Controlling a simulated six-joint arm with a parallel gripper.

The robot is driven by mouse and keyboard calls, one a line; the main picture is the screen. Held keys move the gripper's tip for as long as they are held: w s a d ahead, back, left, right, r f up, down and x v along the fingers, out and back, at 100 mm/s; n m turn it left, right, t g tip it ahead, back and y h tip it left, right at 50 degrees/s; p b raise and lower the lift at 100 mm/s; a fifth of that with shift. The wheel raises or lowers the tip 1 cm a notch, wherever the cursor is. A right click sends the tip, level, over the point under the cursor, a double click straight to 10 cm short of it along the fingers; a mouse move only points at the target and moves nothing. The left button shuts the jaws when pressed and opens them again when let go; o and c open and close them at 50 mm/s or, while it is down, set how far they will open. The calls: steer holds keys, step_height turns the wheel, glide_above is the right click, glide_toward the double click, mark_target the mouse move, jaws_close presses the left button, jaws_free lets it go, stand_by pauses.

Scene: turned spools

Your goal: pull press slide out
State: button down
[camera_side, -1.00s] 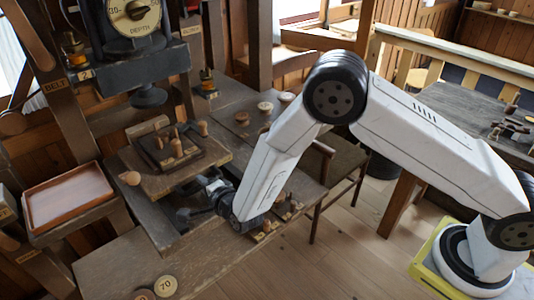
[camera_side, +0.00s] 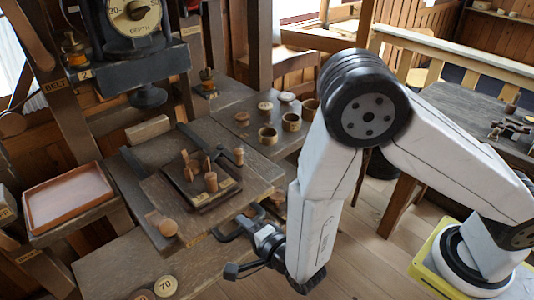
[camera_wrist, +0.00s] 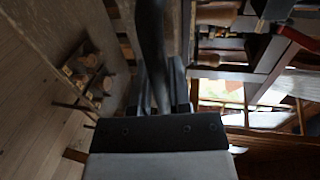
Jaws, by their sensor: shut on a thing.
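The press slide (camera_side: 155,192) is a wooden board sticking out toward the front from under the press head (camera_side: 148,95). A dark fixture plate (camera_side: 225,190) with several wooden pegs sits on it. A dark bent handle (camera_side: 226,237) is at the slide's front edge. My gripper (camera_side: 260,232) is shut on this handle, just in front of the slide. In the wrist view, the dark handle bar (camera_wrist: 150,45) runs up from between my fingers (camera_wrist: 165,92); the slide itself is hard to make out there.
A reddish tray (camera_side: 40,222) stands at the left. Round discs (camera_side: 166,286) lie on the low bench in front. Several small cups (camera_side: 268,135) stand on the bench at the right. Open floor lies in front and to the right.

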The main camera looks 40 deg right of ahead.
steer(key=c, duration=0.9)
jaws_free()
steer(key=shift+o, duration=0.2)
steer(key=v, duration=0.7)
steer(key=shift+s, duration=0.4)
steer(key=shift+w+r, duration=0.1)
